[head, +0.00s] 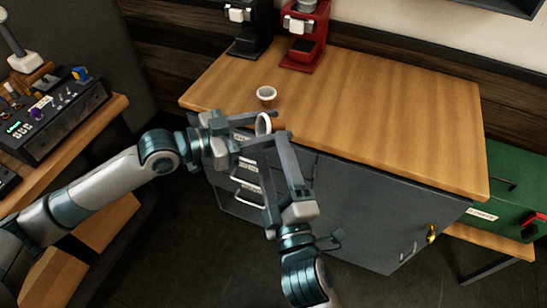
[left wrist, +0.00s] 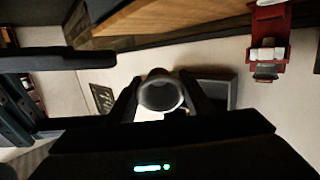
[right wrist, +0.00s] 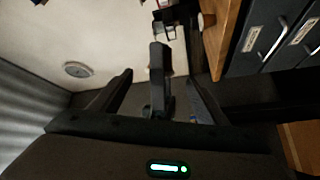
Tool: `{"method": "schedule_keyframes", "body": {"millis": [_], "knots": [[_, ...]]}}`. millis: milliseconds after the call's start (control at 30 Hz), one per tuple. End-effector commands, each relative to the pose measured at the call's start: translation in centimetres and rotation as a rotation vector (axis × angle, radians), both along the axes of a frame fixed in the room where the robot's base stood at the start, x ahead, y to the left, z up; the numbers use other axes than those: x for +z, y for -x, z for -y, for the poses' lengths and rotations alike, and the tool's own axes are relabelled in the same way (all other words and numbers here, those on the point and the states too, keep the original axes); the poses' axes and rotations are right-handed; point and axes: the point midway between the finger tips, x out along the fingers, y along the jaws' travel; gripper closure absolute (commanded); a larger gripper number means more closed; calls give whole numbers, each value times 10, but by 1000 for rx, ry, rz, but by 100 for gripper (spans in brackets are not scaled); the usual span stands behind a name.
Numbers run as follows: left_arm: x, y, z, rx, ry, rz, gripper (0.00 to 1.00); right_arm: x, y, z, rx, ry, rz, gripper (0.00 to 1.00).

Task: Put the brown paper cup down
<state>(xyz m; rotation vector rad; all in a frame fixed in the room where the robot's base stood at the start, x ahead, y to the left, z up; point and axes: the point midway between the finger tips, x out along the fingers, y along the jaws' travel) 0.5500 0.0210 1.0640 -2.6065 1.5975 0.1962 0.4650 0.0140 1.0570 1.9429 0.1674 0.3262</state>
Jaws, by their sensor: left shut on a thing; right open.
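My left gripper (head: 264,127) is shut on the brown paper cup (head: 278,124), at the counter's front edge in the head view. The cup is tipped on its side, its pale open mouth facing left. In the left wrist view the cup (left wrist: 160,92) sits between the two fingers, its round mouth towards the camera. Whether it touches the counter (head: 390,120) I cannot tell. My right gripper (head: 270,158) is open and empty, just below the left one in the head view. Its fingers point up towards the counter edge.
A red brewer (head: 303,45) and a black brewer (head: 251,28) stand at the back left. The counter's middle and right are clear. A green toolbox (head: 510,205) is at right.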

Motion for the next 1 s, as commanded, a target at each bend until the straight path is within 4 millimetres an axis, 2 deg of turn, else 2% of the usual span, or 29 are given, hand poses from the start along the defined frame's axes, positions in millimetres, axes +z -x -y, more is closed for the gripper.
{"method": "schedule_keyframes", "body": {"millis": [167,367,800,1000], "knots": [[0,0,0,0,0,0,73,1,-7,-2,1,0,1,31],[0,0,0,0,0,0,73,4,-24,-7,-1,0,2,31],[0,0,0,0,0,0,73,15,-87,-24,-1,0,2,31],[0,0,0,0,0,0,73,17,-107,-30,0,0,0,31]]}}
